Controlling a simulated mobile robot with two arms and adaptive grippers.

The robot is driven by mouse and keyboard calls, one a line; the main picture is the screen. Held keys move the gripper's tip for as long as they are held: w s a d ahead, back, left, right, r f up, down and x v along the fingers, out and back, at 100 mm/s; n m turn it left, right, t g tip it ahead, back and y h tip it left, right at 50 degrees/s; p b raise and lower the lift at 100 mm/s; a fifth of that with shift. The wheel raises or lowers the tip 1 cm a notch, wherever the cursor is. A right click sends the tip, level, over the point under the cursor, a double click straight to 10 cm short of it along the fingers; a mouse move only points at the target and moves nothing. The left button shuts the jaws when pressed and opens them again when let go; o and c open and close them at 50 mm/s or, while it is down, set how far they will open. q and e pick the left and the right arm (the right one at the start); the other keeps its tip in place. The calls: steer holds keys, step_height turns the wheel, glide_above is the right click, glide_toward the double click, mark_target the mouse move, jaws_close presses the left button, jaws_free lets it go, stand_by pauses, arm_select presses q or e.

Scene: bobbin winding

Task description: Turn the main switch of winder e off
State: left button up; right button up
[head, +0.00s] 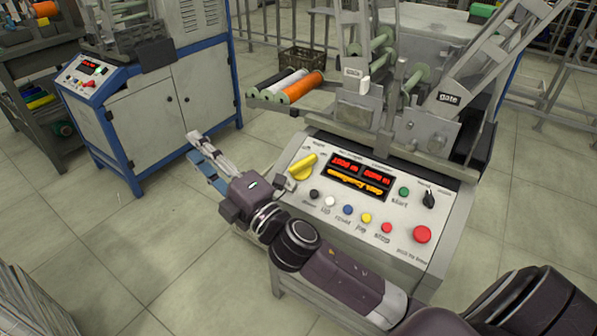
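The near winder's grey control panel (330,228) fills the middle of the head view; I cannot read a letter on it that names it winder e. A yellow rotary handle (302,167), apparently the main switch, sits at the panel's upper left and lies diagonally. The small labels around it are too small to read. My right gripper (195,146) is left of the panel, past its left edge, and points away toward the back left. Its fingers look apart with nothing between them, and it does not touch the yellow handle. My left gripper is not in view.
Lit red displays (361,174), a row of coloured buttons (347,210), a black selector (428,199) and a large red button (422,235) share the panel. My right forearm crosses its front. Spools (303,87) lie behind it. Another winder (88,82) stands at left, with clear floor between.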

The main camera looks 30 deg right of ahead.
steer(key=s+a+r+n+g+y, duration=0.1)
steer(key=a+r+n+g+y, duration=0.15)
steer(key=a+n+y, duration=0.35)
steer(key=a+r+n+g+y, duration=0.1)
steer(key=a+r+n+y, duration=0.15)
steer(key=n, duration=0.45)
steer(key=n+g+h, duration=1.5)
steer(key=n, duration=0.5)
glide_above(299, 163)
steer(key=s, duration=0.2)
step_height(299, 163, down, 12)
steer(key=shift+y, duration=0.25)
steer(key=f, duration=0.2)
steer(key=w+f+b, duration=0.1)
steer(key=f, duration=0.3)
steer(key=shift+w+b, duration=0.35)
steer(key=shift+w+f, duration=0.2)
steer(key=shift+f, duration=0.55)
